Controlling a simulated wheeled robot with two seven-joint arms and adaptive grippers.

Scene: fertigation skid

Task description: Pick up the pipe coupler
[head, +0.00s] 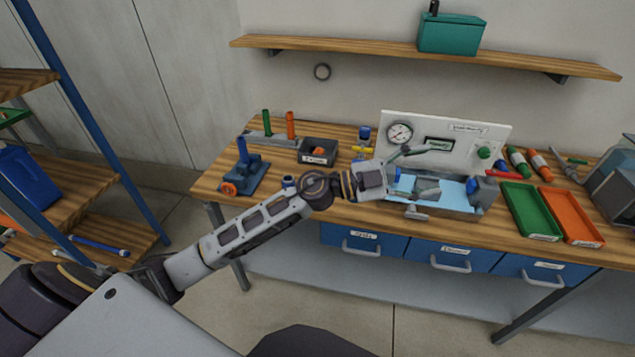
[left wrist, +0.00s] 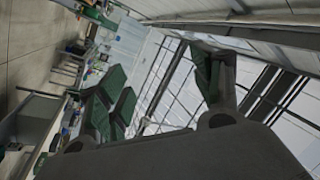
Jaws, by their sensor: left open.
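I cannot surely pick out the pipe coupler in the head view; several small fittings lie on the wooden bench. A small blue fitting (head: 288,182) shows just behind my left forearm. A small orange part (head: 318,151) lies in a black labelled bin. A blue-topped fitting (head: 364,133) stands behind a yellow one. My left gripper (head: 430,182) is open, its fingers spread over the blue-lined tray in front of the gauge panel. The left wrist view shows its green-padded fingers (left wrist: 160,88) apart, with nothing between them. My right gripper is out of view.
The grey tray with a light-blue inside (head: 458,193) stands before the white gauge panel (head: 470,128). Green (head: 530,211) and orange (head: 572,217) trays lie to the right. A blue vise-like stand (head: 243,173) is at the left. Drawers are below; a wall shelf (head: 350,45) is above.

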